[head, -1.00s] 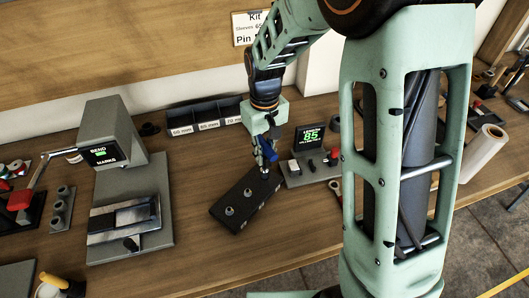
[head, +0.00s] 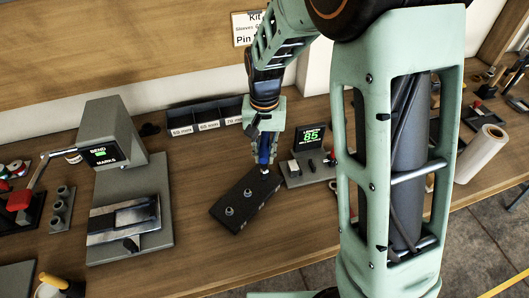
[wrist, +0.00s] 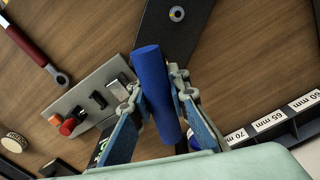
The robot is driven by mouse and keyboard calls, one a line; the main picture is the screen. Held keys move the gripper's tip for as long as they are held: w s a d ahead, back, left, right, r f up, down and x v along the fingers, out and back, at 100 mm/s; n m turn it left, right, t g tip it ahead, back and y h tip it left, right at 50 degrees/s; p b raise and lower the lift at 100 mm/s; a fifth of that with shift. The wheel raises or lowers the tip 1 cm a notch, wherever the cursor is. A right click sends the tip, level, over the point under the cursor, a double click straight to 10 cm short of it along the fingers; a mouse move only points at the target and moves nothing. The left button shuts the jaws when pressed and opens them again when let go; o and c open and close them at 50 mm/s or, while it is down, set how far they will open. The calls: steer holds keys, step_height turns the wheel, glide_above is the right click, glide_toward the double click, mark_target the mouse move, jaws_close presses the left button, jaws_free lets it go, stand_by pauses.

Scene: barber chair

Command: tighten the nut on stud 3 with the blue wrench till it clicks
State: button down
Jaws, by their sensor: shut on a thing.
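My gripper (head: 265,140) is shut on the blue wrench (head: 264,152), above the far right end of a black block (head: 228,212). In the wrist view, the wrench's thick blue handle (wrist: 155,85) lies between the two fingers. Two studs with nuts, a near one (head: 229,211) and a middle one (head: 248,194), show on the block. The wrench's lower end reaches the block's far end, where a third stud would be; whether it sits around a nut there I cannot tell. One stud (wrist: 176,13) shows in the wrist view. No stud numbers are readable.
A length gauge showing 85 (head: 310,140) stands close right of the block. Labelled bins (head: 207,124) are behind it. A bending device (head: 125,205) stands to the left. A red-handled wrench (wrist: 35,40) lies near the gauge. Bench in front of the block is clear.

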steer(key=shift+m, duration=1.1)
steer(key=m+p, duration=0.1)
steer(key=m, duration=0.3)
steer(key=shift+m, duration=0.3)
